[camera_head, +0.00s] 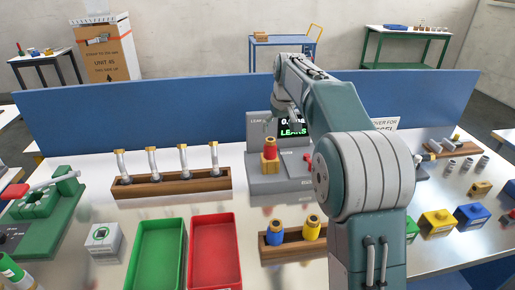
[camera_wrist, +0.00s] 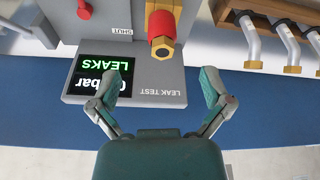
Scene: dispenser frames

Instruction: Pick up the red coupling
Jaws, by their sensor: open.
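The red coupling (camera_head: 271,154) stands upright on a brass-coloured block on the grey leak tester (camera_head: 264,185). In the wrist view, the red coupling (camera_wrist: 162,24) shows at the top centre, with a brass hex end towards the camera. My gripper (camera_wrist: 159,84) is open and empty, its two fingers spread wide. The coupling lies beyond the fingertips, about midway between them in the picture, and nothing touches it. In the head view my arm hides most of the gripper. The tester screen (camera_head: 292,128) reads LEAKS.
A wooden rack (camera_head: 171,186) with several bent pipes stands left of the tester. A blue coupling (camera_head: 275,235) and a yellow coupling (camera_head: 312,229) stand in a front rack. Green (camera_head: 134,262) and red (camera_head: 191,262) trays lie front left. A blue panel (camera_head: 70,128) runs behind.

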